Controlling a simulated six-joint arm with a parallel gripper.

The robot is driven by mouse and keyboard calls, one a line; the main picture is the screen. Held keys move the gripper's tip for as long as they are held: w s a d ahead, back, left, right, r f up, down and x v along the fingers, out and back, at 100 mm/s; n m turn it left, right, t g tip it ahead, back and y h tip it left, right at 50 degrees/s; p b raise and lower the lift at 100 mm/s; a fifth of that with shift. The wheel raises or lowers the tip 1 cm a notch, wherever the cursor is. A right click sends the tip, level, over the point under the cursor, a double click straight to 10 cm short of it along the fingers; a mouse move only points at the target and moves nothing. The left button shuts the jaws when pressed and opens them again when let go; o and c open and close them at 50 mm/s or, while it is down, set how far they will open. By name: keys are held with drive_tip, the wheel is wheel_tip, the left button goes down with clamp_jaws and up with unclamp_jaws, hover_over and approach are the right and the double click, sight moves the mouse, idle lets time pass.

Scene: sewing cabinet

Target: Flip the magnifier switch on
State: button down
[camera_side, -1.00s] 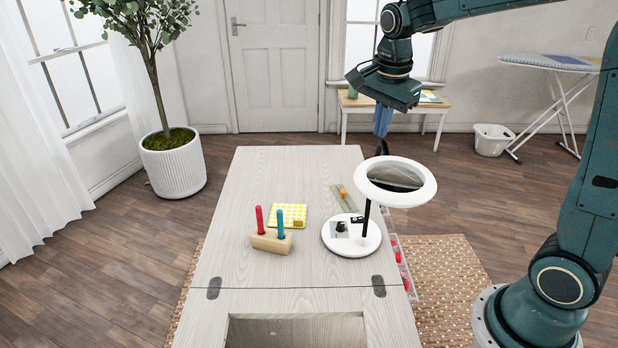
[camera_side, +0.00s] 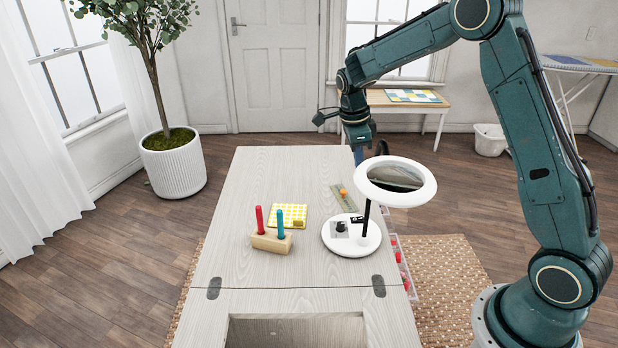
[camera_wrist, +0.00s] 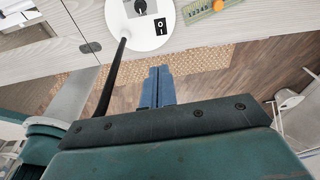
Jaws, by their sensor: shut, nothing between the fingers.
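The magnifier lamp has a white ring head (camera_side: 420,188) on a black stem and a round white base (camera_side: 338,244) on the cabinet top. On the base is a grey plate with a black knob (camera_side: 341,226). A small black rocker switch (camera_wrist: 161,26) with white marks shows on the base in the wrist view; I cannot tell its setting. My gripper (camera_wrist: 158,70) is shut and empty, its blue fingers pressed together. In the side view my gripper (camera_side: 359,155) hangs beyond the lamp, near the cabinet's far right edge, apart from the switch.
The cabinet top (camera_side: 240,200) is clear on its far left. A wooden block (camera_side: 271,241) with red and blue pegs and a yellow checked cloth (camera_side: 288,214) sit left of the lamp. A ruler with an orange knob (camera_side: 344,193) lies behind it. The ring head and stem are obstacles.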

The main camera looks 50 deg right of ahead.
sight(362, 218)
drive_tip(key=shift+w+d+f+m, duration=0.1)
drive_tip(key=shift+w+f+m, duration=0.1)
drive_tip(key=shift+f, duration=0.6)
drive_tip(key=shift+w+d+f+m, duration=0.1)
drive_tip(key=shift+f+m, duration=0.1)
drive_tip(key=shift+f, duration=0.55)
drive_tip(key=f, duration=0.4)
drive_tip(key=s+d+f, duration=0.1)
drive_tip(key=f, duration=0.4)
drive_tip(key=s+f, duration=0.1)
drive_tip(key=f, duration=0.3)
drive_tip(key=shift+d+f, duration=0.4)
drive_tip(key=shift+s+d+f, duration=0.1)
drive_tip(key=shift+f, duration=0.1)
drive_tip(key=shift+w+a+r, duration=0.25)
drive_tip(key=shift+w+a, duration=0.3)
